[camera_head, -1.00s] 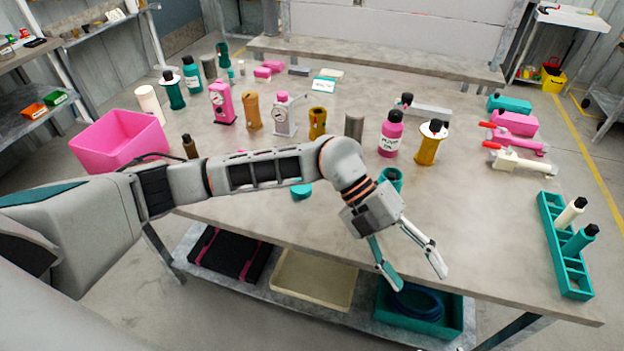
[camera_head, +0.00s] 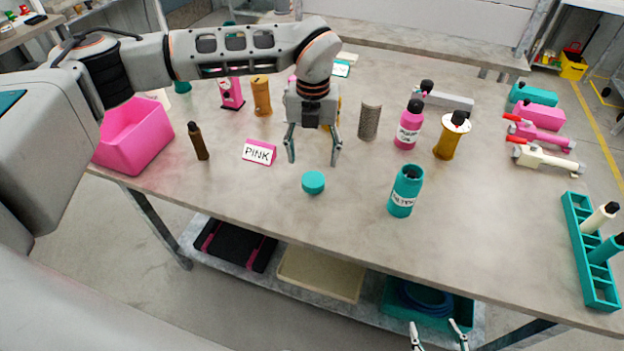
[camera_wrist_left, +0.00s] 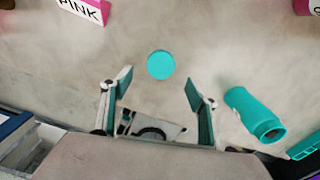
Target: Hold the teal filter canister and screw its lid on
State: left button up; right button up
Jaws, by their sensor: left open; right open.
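The teal filter canister (camera_head: 404,192) stands upright on the table with its top open and a white label on its side. It also shows in the left wrist view (camera_wrist_left: 250,110). A round teal lid (camera_head: 313,183) lies flat on the table to the left of the canister, apart from it. The lid is near the middle of the left wrist view (camera_wrist_left: 161,65). My left gripper (camera_head: 314,160) is open and empty, pointing down above the table, behind the lid in the head view. My right gripper (camera_head: 440,338) is open at the bottom edge, mostly out of frame.
A pink sign (camera_head: 259,153), a brown bottle (camera_head: 198,143) and a pink bin (camera_head: 135,135) are to the left. A pink bottle (camera_head: 408,130) and a yellow container (camera_head: 452,138) stand behind the canister. A teal rack (camera_head: 588,255) is at the right. Table around the lid is clear.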

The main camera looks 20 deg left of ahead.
aim_at(313, 178)
pick_arm(q)
jog(key=shift+f, duration=1.35)
jog(key=shift+w+f, duration=0.2)
jog(key=shift+f, duration=2.4)
jog(key=c, duration=1)
